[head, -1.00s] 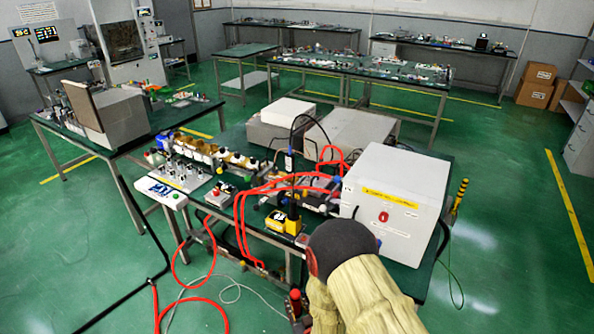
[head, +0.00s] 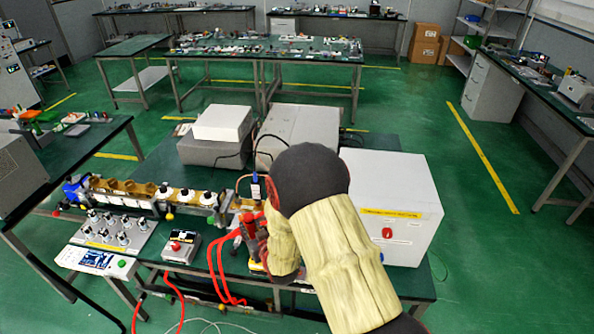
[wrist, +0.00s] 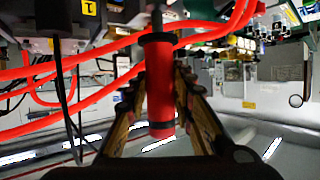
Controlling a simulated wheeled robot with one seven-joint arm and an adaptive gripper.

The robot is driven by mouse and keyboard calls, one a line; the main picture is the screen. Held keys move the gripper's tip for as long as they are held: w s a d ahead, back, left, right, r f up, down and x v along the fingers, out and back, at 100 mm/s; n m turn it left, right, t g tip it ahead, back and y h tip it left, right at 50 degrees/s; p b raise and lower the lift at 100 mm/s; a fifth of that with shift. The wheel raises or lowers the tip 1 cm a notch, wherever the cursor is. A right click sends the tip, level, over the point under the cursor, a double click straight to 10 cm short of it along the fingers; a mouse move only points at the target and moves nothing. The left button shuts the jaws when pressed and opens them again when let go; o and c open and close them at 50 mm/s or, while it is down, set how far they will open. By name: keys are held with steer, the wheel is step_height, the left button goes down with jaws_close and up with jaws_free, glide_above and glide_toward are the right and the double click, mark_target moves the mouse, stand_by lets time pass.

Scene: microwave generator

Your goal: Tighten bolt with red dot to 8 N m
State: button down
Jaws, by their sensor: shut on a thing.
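My gripper (wrist: 158,82) is shut on a red cylindrical tool (wrist: 160,85), which stands between its two fingers in the wrist view. The tool has black bands and a dark, narrow shaft at its upper end. In the head view my arm hides most of the gripper, and a red piece (head: 248,228) shows left of the arm, over the front of the bench. The waveguide assembly (head: 150,195) runs along the bench to the left. No bolt with a red dot can be made out; my arm covers part of that area.
Red hoses (head: 222,262) loop down at the bench front, and hoses (wrist: 85,65) cross close by in the wrist view. A white box (head: 395,190) stands right of my arm. A small red-button box (head: 181,246) and a knob panel (head: 112,232) lie left.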

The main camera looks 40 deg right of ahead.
steer(key=d+r+m+h+p, duration=0.1)
steer(key=d+r+p, duration=0.2)
steer(key=d+r, duration=0.85)
steer(key=d+r+m+h+p, duration=0.1)
steer(key=d+r+p, duration=0.2)
steer(key=d+r, duration=0.85)
step_height(320, 180, down, 12)
steer(key=a+b, duration=0.1)
steer(key=b, duration=0.5)
steer(key=shift+s+a+f+g+h, duration=0.2)
steer(key=shift+g+h, duration=0.1)
steer(key=shift+g, duration=0.1)
steer(key=shift+r, duration=0.1)
steer(key=shift+s+a, duration=0.1)
steer(key=shift+s, duration=0.1)
steer(key=shift+b, duration=0.3)
step_height(320, 180, down, 6)
steer(key=b, duration=0.5)
steer(key=shift+f+b, duration=0.65)
stand_by(0.5)
